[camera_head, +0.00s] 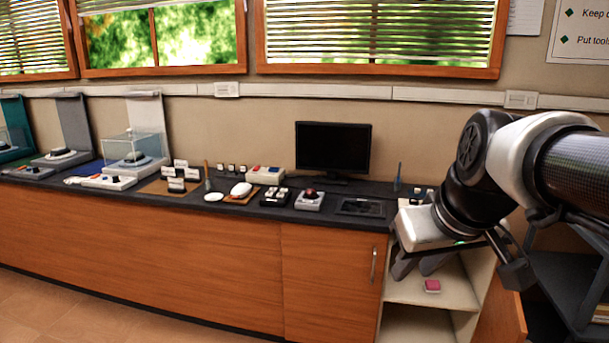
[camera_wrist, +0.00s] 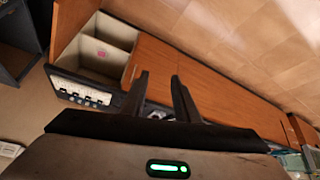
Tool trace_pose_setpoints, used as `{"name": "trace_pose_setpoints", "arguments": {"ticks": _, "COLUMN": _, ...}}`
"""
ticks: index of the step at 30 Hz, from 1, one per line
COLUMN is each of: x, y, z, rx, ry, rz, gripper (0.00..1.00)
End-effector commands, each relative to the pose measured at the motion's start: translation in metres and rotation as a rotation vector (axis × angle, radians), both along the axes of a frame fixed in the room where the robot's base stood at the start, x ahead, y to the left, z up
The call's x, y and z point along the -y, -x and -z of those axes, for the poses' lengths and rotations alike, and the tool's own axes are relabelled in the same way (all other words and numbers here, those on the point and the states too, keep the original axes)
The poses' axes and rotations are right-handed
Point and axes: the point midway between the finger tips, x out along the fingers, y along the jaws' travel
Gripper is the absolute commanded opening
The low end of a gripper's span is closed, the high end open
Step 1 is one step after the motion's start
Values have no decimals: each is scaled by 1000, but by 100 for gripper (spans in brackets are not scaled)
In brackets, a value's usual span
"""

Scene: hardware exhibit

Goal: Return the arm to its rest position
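My gripper (camera_head: 418,268) is at the right of the head view, at the end of my black and white arm. It points down in front of the open shelf unit (camera_head: 415,290) at the right end of the counter. In the wrist view my gripper (camera_wrist: 159,75) shows two dark fingers standing apart. Only the wooden cabinet front and counter show behind the gap, so it is open and holds nothing. A small pink block (camera_head: 432,286) lies on the shelf below the gripper, apart from it. The block also shows in the wrist view (camera_wrist: 101,53).
A dark grey rack (camera_head: 565,290) stands at the right. Tiled floor (camera_head: 50,310) is clear at lower left.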

Motion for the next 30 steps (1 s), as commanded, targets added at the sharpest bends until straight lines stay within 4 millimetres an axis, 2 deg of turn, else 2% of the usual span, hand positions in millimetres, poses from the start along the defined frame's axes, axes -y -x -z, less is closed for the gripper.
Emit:
{"name": "trace_pose_setpoints", "arguments": {"ticks": 1, "x": -9, "y": 18, "z": 6, "rx": -5, "ry": -8, "rz": 12, "gripper": 28}}
{"name": "trace_pose_setpoints", "arguments": {"ticks": 3, "x": -17, "y": 39, "z": 16, "rx": -17, "ry": -18, "rz": 39, "gripper": 28}}
{"name": "trace_pose_setpoints", "arguments": {"ticks": 11, "x": -34, "y": 105, "z": 55, "rx": -49, "ry": -38, "rz": 135, "gripper": 28}}
{"name": "trace_pose_setpoints", "arguments": {"ticks": 12, "x": -33, "y": 101, "z": 33, "rx": -48, "ry": -39, "rz": 136, "gripper": 28}}
{"name": "trace_pose_setpoints", "arguments": {"ticks": 17, "x": -33, "y": 101, "z": -1, "rx": -51, "ry": -39, "rz": 135, "gripper": 28}}
{"name": "trace_pose_setpoints", "arguments": {"ticks": 23, "x": -33, "y": 100, "z": -56, "rx": -50, "ry": -39, "rz": 134, "gripper": 28}}
{"name": "trace_pose_setpoints", "arguments": {"ticks": 27, "x": -33, "y": 100, "z": -112, "rx": -50, "ry": -39, "rz": 134, "gripper": 28}}
{"name": "trace_pose_setpoints", "arguments": {"ticks": 30, "x": -33, "y": 100, "z": -147, "rx": -50, "ry": -39, "rz": 134, "gripper": 28}}
